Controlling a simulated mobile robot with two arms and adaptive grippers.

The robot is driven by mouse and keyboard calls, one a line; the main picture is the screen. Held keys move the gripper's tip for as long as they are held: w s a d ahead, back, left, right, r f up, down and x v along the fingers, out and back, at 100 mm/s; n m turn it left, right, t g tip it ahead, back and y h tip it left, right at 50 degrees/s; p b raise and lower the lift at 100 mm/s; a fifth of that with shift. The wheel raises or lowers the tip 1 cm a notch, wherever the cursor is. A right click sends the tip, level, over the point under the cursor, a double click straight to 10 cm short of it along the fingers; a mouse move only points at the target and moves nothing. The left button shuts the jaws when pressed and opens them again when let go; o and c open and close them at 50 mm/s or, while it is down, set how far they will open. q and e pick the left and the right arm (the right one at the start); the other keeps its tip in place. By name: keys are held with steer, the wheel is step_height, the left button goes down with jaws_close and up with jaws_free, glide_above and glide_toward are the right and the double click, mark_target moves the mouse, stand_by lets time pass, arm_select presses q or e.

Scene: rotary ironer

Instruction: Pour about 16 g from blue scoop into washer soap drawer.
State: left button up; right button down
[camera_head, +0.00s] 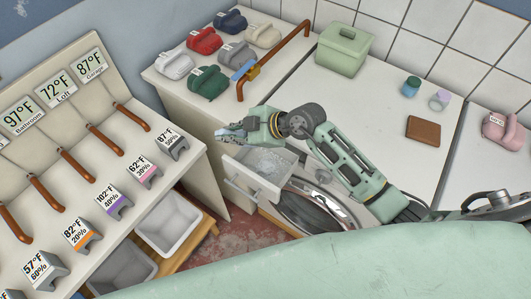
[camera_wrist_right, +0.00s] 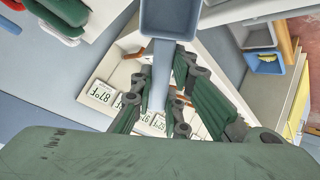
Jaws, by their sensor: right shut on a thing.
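My right gripper (camera_head: 232,133) is shut on the handle of the blue scoop (camera_wrist_right: 170,20). In the right wrist view the handle runs between the dark green fingers and the pale blue bowl lies beyond them. I cannot tell what is in the bowl or how far it tilts. The washer's soap drawer (camera_head: 240,178) is pulled out, with whitish material inside. In the head view the gripper is above the drawer, at its far left side, and apart from it. My left gripper is not in view.
The round washer door (camera_head: 318,207) is right of the drawer. A green lidded box (camera_head: 343,50) stands behind. Grey bins (camera_head: 168,222) are at lower left.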

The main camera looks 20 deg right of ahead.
steer(key=shift+w+a+f+g+h, duration=0.15)
steer(key=shift+w+a+g+h, duration=0.15)
steer(key=shift+a+h, duration=0.1)
steer(key=w+a+f+g+h+b, duration=0.2)
steer(key=w+a+g+h+b, duration=0.3)
steer(key=w+a+h, duration=0.1)
steer(key=shift+a+f+g+h+b, duration=0.2)
steer(key=shift+a+g+h+b, duration=0.2)
steer(key=shift+a+h, duration=0.55)
